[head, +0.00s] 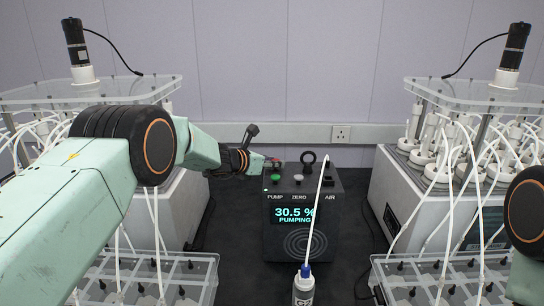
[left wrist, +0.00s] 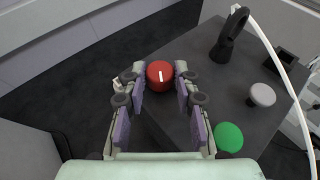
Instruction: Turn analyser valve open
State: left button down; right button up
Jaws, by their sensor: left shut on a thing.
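The analyser (head: 290,245) is a dark box on the bench in the middle of the head view. Its screen (head: 295,214) reads 30.5 % and PUMPING. A red round knob (left wrist: 160,75) with a short white line, seemingly the valve, sits on its top face in the left wrist view. The line runs nearly up and down in that picture. My left gripper (left wrist: 160,82) has its fingertips on both sides of the knob and is shut on it. In the head view my left gripper (head: 272,163) mostly hides the knob. My right gripper is out of view.
A green button (left wrist: 229,136), a white button (left wrist: 262,95) and an upright black ring fitting (left wrist: 230,35) stand beside the knob. A white tube (head: 318,215) crosses the analyser to a bottle (head: 303,288). Reactor units with tubes (head: 425,180) flank both sides.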

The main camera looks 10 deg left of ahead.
pick_arm(q)
jog(key=shift+w+a+r+m+h, duration=0.1)
jog(key=shift+w+r+m+h, duration=0.15)
jog(key=shift+m+h, duration=0.3)
jog(key=m+g+h+b, duration=0.1)
jog(key=b, duration=0.2)
jog(key=shift+f, duration=0.15)
jog(key=shift+m+g+h+b, duration=0.25)
jog(key=shift+g+b, duration=0.05)
jog(key=shift+g, duration=0.1)
jog(key=c, duration=1.4)
grip_release()
jog(key=o, duration=0.4)
jog(key=shift+s, duration=0.1)
jog(key=shift+a, duration=0.15)
